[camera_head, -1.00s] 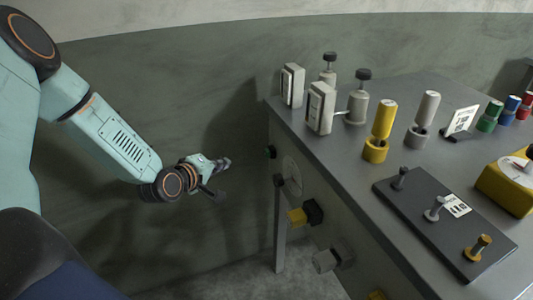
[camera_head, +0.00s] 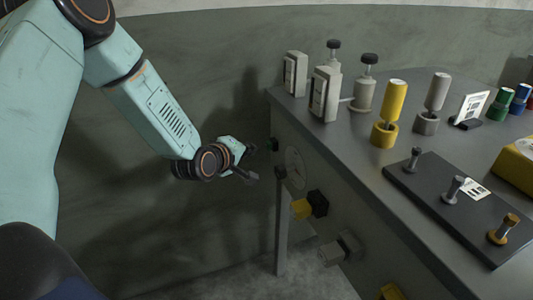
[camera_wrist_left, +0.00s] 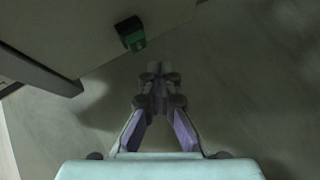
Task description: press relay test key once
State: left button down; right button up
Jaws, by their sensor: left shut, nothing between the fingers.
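A small green key in a black housing (camera_head: 272,145) sits on the bench's front panel near its left corner; no lettering shows to confirm it is the relay test key. The green key also shows in the left wrist view (camera_wrist_left: 135,41), above and left of the fingertips. My left gripper (camera_head: 251,162) is left of the panel, close to the green key and apart from it in the wrist view. Its fingertips (camera_wrist_left: 158,76) are together with nothing between them. My right gripper is not in view.
The grey bench (camera_head: 352,145) carries switches, posts and yellow and grey plugs. A round dial (camera_head: 294,167), a yellow key (camera_head: 301,209) and a grey key (camera_head: 331,254) are on its front panel. A dark plate with levers (camera_head: 435,185) lies on top. Left of the bench is free room.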

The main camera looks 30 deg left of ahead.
pick_arm(q)
jog(key=shift+w+d, duration=0.45)
jog(key=shift+w, duration=0.05)
jog(key=shift+b, duration=0.3)
dwell(0.9)
jog(key=shift+w+d, duration=0.25)
jog(key=shift+w, duration=0.1)
jog(key=shift+w+d+b, duration=0.3)
jog(key=shift+w+b, duration=0.05)
jog(key=shift+b, duration=0.1)
dwell(0.8)
jog(key=shift+s, duration=0.1)
jog(key=shift+s+a+p, duration=0.55)
jog(key=shift+s+a, duration=0.05)
jog(key=shift+s, duration=0.05)
